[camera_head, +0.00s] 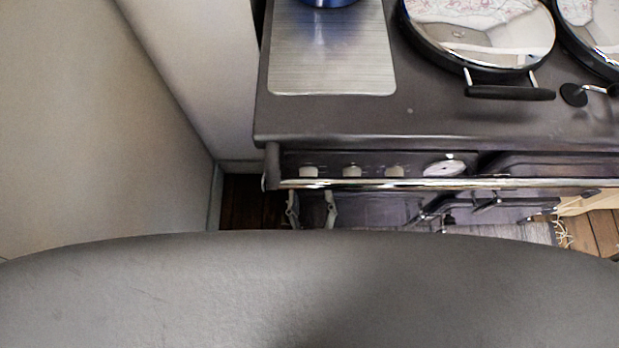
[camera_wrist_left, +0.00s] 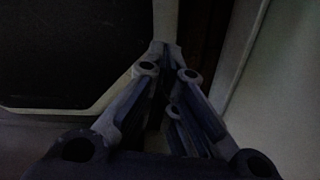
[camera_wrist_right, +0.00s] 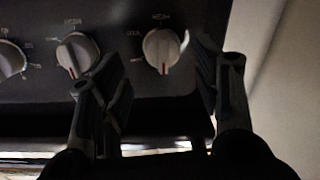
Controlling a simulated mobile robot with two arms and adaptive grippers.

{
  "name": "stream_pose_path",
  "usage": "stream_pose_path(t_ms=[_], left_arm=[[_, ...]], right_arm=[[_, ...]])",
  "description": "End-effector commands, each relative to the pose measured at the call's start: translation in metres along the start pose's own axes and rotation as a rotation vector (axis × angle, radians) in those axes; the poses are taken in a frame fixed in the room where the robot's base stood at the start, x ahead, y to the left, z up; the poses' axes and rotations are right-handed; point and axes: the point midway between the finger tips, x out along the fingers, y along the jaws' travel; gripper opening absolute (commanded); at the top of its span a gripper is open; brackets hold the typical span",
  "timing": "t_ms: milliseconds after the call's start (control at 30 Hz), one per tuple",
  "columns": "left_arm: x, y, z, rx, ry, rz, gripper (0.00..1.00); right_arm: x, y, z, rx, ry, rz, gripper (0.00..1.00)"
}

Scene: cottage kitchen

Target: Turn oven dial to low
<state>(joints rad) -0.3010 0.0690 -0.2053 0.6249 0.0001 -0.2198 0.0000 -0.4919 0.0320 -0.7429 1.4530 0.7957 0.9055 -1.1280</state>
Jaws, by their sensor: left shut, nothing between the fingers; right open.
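Three pale oven dials sit in a row on the dark front panel, behind the chrome rail. The left dial (camera_head: 308,171), the middle dial (camera_head: 352,171) and the right dial (camera_head: 395,171) show in the head view. My right gripper (camera_head: 312,207) is open, with its two fingers below the rail near the left dial. In the right wrist view the dial nearest the wall (camera_wrist_right: 160,48) shows between its spread fingers, with a red mark at its lower edge. Small lettering around it is hard to read. I cannot tell contact. My left gripper (camera_wrist_left: 165,50) is shut and empty.
The chrome rail (camera_head: 430,183) runs along the stove front. A round gauge (camera_head: 448,166) is right of the dials. A pale wall (camera_head: 100,130) stands close on the left. Lidded hotplates (camera_head: 480,35) and a metal plate (camera_head: 330,60) are on top.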

Motion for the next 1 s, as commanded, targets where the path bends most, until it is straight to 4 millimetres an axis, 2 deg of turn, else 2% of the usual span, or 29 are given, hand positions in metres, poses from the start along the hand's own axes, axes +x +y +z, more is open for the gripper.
stream_pose_path(t_ms=[100,300,667,1000], left_arm=[[-0.003,-0.002,-0.001,0.000,0.001,-0.002,0.00],[-0.004,-0.010,0.002,0.000,-0.003,-0.012,0.00],[-0.004,-0.012,0.003,-0.002,-0.006,-0.014,0.00],[-0.004,-0.011,0.003,-0.002,-0.007,-0.014,0.00]], right_arm=[[0.022,0.000,-0.002,0.000,0.002,0.001,0.58],[0.042,0.000,0.000,0.001,-0.001,0.000,0.58],[0.046,0.000,0.001,0.000,-0.001,-0.001,0.56],[0.046,0.000,0.001,0.000,-0.001,-0.001,0.13]])
